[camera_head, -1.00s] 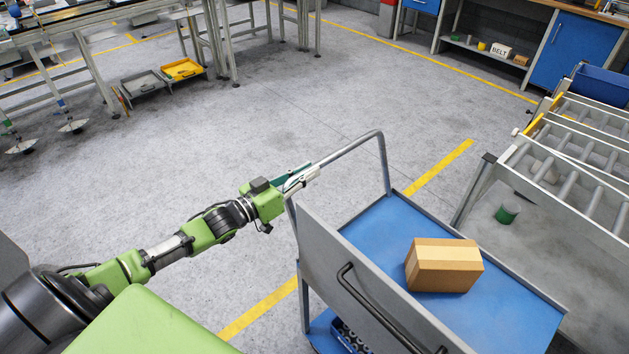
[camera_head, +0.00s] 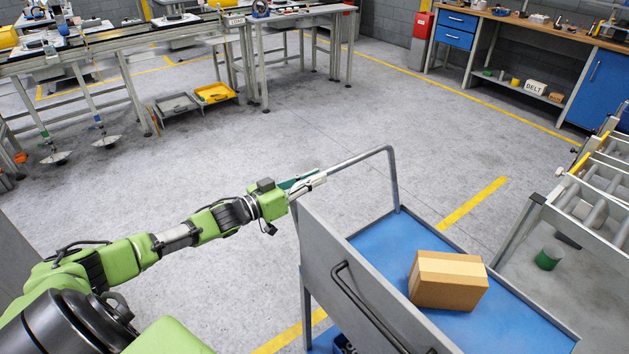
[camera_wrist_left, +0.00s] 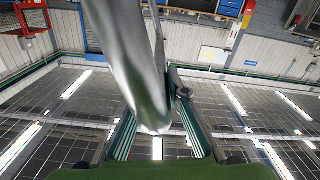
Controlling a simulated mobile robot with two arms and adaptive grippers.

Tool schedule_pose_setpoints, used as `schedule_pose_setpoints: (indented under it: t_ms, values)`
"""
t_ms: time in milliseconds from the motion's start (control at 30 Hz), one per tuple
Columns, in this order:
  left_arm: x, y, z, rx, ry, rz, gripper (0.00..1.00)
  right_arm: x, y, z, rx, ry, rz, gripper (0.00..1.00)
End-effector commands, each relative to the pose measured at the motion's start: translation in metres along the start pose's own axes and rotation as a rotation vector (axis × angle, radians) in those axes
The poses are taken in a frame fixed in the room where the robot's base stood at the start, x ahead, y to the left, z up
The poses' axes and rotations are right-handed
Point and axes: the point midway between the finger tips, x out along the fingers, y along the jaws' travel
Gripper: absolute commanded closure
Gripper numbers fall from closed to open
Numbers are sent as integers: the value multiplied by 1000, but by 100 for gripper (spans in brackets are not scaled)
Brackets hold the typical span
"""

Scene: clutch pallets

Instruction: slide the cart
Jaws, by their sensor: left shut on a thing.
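The cart (camera_head: 365,249) stands at the lower right, with a blue top deck, a grey end panel and a bent grey tube handle (camera_head: 360,160). A cardboard box (camera_head: 449,281) lies on its deck. My left gripper (camera_head: 308,184) is shut on the handle near the top corner of the end panel. In the left wrist view the tube (camera_wrist_left: 128,62) runs between the two green-padded fingers (camera_wrist_left: 158,138). My right gripper is not in view. The cart's lower part is cut off by the picture edge.
A roller conveyor (camera_head: 600,195) stands right of the cart, with a green cylinder (camera_head: 549,257) on the floor below it. Yellow lines (camera_head: 472,203) mark the floor. Long work tables (camera_head: 130,60) are at the back left. Open floor lies between.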

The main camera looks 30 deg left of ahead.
Motion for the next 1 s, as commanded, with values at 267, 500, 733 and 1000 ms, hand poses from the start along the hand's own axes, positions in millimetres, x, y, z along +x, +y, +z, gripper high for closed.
schedule_pose_setpoints:
  t_ms: [267, 500, 733, 1000]
  values:
    - [0, 2, 2, 0, -2, 2, 68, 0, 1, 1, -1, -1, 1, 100]
    - [0, 1, 1, 0, -2, 1, 68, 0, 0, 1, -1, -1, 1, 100]
    - [-9, 0, 2, -1, -3, 0, 68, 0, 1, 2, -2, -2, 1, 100]
    - [-46, 0, 4, -3, -7, 0, 68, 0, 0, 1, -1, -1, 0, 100]
